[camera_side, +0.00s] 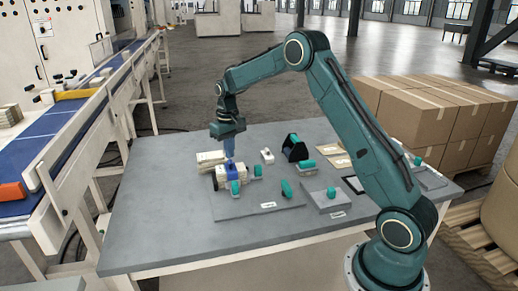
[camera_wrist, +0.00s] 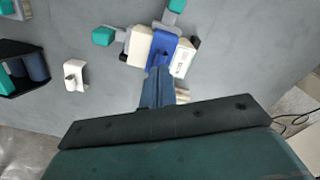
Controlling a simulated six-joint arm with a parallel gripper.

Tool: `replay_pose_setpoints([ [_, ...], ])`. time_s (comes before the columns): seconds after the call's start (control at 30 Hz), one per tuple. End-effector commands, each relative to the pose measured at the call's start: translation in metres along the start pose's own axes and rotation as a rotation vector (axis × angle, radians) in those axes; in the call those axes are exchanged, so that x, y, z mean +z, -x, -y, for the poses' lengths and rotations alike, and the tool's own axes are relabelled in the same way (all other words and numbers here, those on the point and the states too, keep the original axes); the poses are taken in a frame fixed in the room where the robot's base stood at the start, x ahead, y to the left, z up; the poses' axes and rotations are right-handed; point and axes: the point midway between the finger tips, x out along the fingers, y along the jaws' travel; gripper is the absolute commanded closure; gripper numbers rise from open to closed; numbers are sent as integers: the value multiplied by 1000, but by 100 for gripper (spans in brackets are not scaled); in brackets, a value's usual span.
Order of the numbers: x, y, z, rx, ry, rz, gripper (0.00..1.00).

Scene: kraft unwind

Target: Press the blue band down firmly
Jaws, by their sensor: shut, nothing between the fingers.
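The blue band (camera_wrist: 161,47) wraps around the middle of a cream block-like piece (camera_wrist: 139,46) in the wrist view. In the side view the blue band (camera_side: 232,172) shows on the same cream piece, which lies on a grey plate (camera_side: 255,208) on the table. My gripper (camera_wrist: 158,72) is shut and empty, with its fingertips at the near edge of the band. In the side view my gripper (camera_side: 229,155) points straight down just over the band. I cannot tell whether the tips touch it.
Teal-handled clamps (camera_wrist: 103,36) sit close beside the cream piece. A small white part (camera_wrist: 75,75) and a black holder (camera_wrist: 22,67) stand to the left in the wrist view. Cream stacked pieces (camera_side: 210,158) lie behind the band. The front left of the table (camera_side: 150,235) is clear.

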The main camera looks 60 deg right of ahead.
Motion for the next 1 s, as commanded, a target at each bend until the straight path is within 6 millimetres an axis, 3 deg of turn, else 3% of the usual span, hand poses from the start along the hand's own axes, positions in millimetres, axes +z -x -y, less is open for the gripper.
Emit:
replay_pose_setpoints([
  [1.0, 0, -16, 0, 0, 0, 0, 100],
])
